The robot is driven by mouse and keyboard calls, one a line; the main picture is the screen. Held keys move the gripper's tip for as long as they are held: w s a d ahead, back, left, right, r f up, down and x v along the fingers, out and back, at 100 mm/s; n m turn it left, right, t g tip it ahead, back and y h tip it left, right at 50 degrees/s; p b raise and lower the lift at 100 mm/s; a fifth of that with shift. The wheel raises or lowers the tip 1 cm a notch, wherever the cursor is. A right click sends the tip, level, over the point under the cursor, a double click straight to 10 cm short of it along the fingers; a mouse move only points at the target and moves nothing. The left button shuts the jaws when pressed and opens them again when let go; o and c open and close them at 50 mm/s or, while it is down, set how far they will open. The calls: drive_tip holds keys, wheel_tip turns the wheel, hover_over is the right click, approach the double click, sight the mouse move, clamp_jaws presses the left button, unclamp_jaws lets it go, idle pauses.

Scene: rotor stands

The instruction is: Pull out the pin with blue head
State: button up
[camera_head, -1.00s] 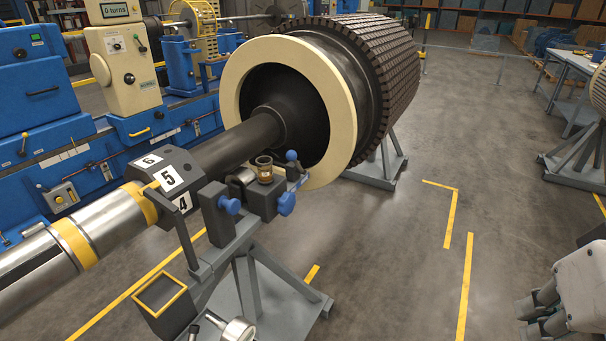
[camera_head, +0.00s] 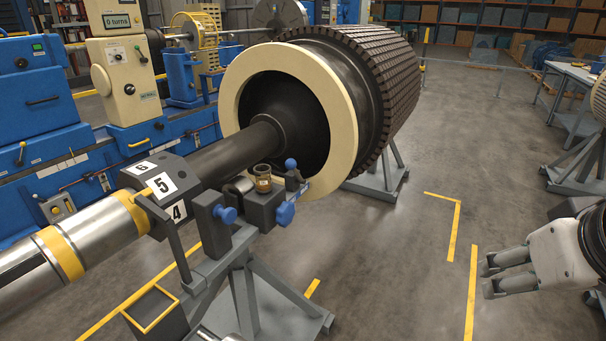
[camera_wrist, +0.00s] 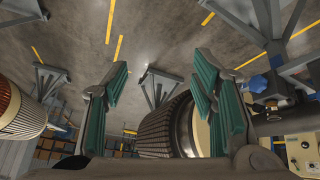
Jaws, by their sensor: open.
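Three blue-headed parts sit on the dark bearing stand (camera_head: 232,238) by the shaft: a round blue knob (camera_head: 224,214) on its left block, a larger blue head (camera_head: 286,213) low on its right, and a small blue ball (camera_head: 291,164) on top. I cannot tell for sure which of them is the pin. My gripper (camera_head: 494,275) is open and empty at the right, well apart from the stand. In the wrist view my gripper (camera_wrist: 162,80) shows two spread green-padded fingers, with blue parts (camera_wrist: 258,83) of the stand at the right.
The rotor (camera_head: 375,85) with its cream ring (camera_head: 240,75) lies behind the bearing stand. A small brown cup (camera_head: 263,178) sits on the stand's block. A yellow-rimmed box (camera_head: 152,310) is at front left. Floor between my gripper and the stand is clear. A table (camera_head: 572,75) stands far right.

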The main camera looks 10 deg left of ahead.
drive_tip(key=w+a+f+n+t+y+b, duration=0.1)
drive_tip(key=w+a+f+n+t+b, duration=0.2)
drive_tip(key=w, duration=0.4)
drive_tip(key=w+a+f+n+t+y+b, duration=0.1)
drive_tip(key=w+a+y+b, duration=0.15)
drive_tip(key=w+a, duration=0.3)
drive_tip(key=w+a+f+n+t+y+b, duration=0.1)
drive_tip(key=w+a+f+n+t+b, duration=0.2)
drive_tip(key=w, duration=0.5)
drive_tip(key=n+g+y+b, duration=0.8)
drive_tip(key=n+y+b, duration=0.15)
drive_tip(key=y, duration=0.35)
approach(232, 218)
drive_tip(key=b+x, duration=0.2)
drive_tip(key=x, duration=0.8)
drive_tip(key=shift+w+a, duration=0.15)
drive_tip(key=shift+a, duration=0.2)
clamp_jaws()
